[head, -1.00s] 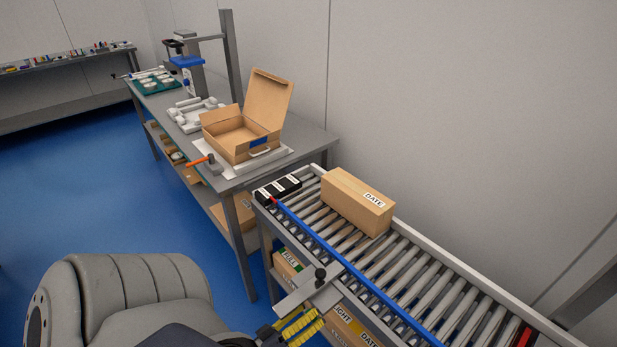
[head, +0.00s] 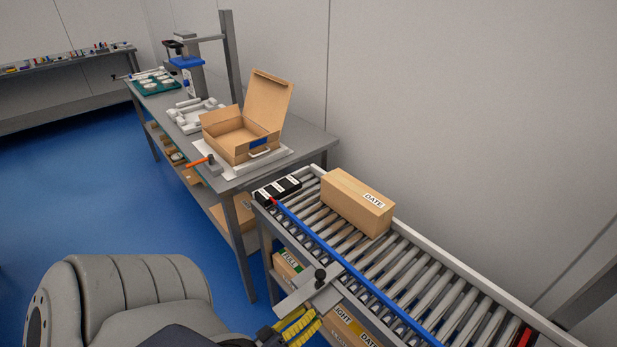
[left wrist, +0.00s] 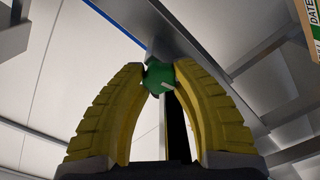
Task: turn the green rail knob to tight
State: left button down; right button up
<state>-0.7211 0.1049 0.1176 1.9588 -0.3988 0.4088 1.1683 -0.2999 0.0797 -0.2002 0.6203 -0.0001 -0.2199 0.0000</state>
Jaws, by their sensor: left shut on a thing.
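The green knob (left wrist: 158,78) shows in the left wrist view between the two yellow fingertips of my left gripper (left wrist: 160,72), with a pale mark on its face. The fingertips touch it from both sides, and the gripper is shut on it. In the head view my left gripper (head: 298,324) is at the bottom, below the grey bracket (head: 296,294) at the side of the conveyor; the green knob is hidden there. The blue rail (head: 350,272) runs along the rollers. My right gripper is not in view.
A black knob (head: 320,274) stands on top of the bracket. A brown carton (head: 350,205) sits on the rollers against the far side. More cartons (head: 345,322) lie under the conveyor. A workbench (head: 300,150) with an open box (head: 235,140) stands behind.

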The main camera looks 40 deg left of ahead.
pick_arm(q)
jog(key=m, duration=0.5)
jog(key=shift+w+r, duration=0.1)
jog(key=shift+r, duration=0.2)
jog(key=c, duration=1)
grip_release()
jog(key=shift+f, duration=0.1)
jog(key=shift+o, duration=0.2)
jog(key=s, duration=1.2)
jog(key=shift+a, duration=0.45)
